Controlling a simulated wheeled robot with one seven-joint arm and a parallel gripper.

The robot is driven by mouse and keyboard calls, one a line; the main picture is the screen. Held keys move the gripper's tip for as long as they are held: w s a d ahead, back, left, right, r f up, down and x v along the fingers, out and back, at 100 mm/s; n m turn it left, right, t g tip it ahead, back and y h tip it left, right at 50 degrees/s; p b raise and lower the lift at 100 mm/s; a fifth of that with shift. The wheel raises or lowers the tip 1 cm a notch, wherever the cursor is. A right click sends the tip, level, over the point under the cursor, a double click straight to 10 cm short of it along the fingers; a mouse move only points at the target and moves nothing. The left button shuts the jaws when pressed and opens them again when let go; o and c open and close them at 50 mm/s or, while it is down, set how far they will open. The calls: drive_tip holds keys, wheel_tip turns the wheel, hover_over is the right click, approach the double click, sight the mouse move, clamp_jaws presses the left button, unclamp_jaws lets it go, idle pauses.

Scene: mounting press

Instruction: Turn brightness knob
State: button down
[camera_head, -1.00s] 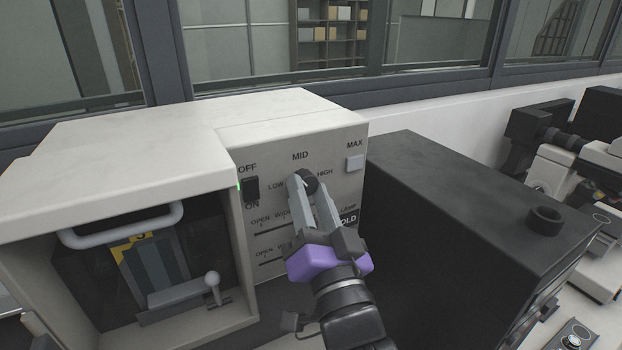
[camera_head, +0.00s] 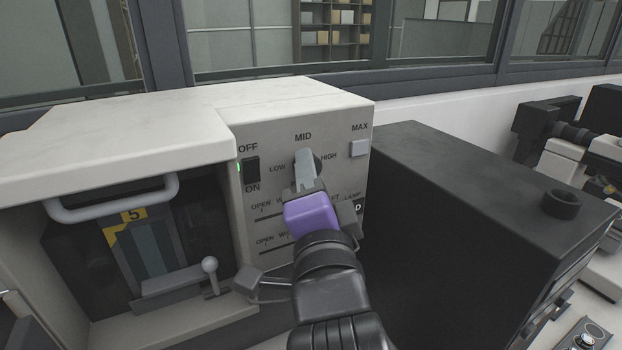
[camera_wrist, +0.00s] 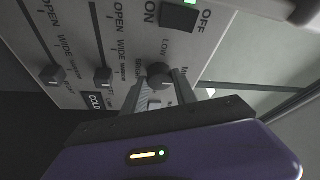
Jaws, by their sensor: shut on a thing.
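The brightness knob is a dark round knob on the light panel, marked LOW, MID and HIGH around it. In the head view my gripper (camera_head: 305,172) covers most of it, and a dark edge of the knob (camera_head: 317,163) shows at the right. In the wrist view the knob (camera_wrist: 160,77) sits between the two fingers of my gripper (camera_wrist: 172,92), which is shut on it. My gripper has a purple body and grey fingers.
A black OFF/ON switch (camera_head: 252,170) with a green light is left of the knob. A pale MAX button (camera_head: 359,148) is to the right. A black box (camera_head: 470,210) stands close on the right.

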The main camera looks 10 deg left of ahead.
idle(0.4)
drive_tip(key=c, duration=1)
unclamp_jaws()
drive_tip(key=shift+o, duration=0.2)
drive_tip(key=b+v, duration=0.2)
drive_tip(key=v, duration=0.5)
drive_tip(key=shift+s, duration=0.35)
drive_tip(key=shift+f, duration=0.1)
